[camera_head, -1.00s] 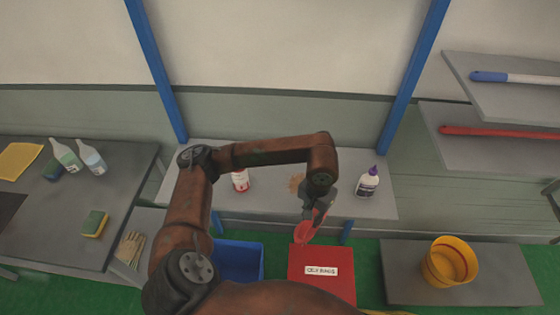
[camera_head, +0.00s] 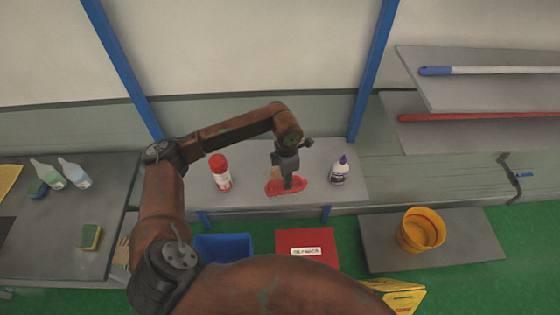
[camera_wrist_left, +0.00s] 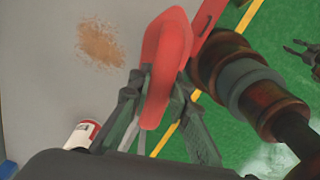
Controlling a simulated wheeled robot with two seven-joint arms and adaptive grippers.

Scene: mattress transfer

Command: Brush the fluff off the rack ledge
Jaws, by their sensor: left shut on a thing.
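The rack ledge (camera_head: 348,192) is a grey shelf between two blue posts. My left gripper (camera_head: 289,180) is shut on a red hand brush (camera_head: 272,188), which is low over the ledge near its front edge. The brush also shows in the left wrist view (camera_wrist_left: 168,50), between the fingers; its bristles are hidden, and I cannot tell whether it touches the ledge. The fluff (camera_wrist_left: 100,43) is a light brown patch on the grey ledge, beside the brush. What looks like my right gripper (camera_wrist_left: 299,50) is open and empty over the green floor.
On the ledge, a red-and-white can (camera_head: 220,173) stands left of the brush and a white bottle with purple cap (camera_head: 339,171) right. Below are a blue bin (camera_head: 224,247) and a red lidded bin (camera_head: 306,246). A yellow bucket (camera_head: 421,230) stands on a low platform at right.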

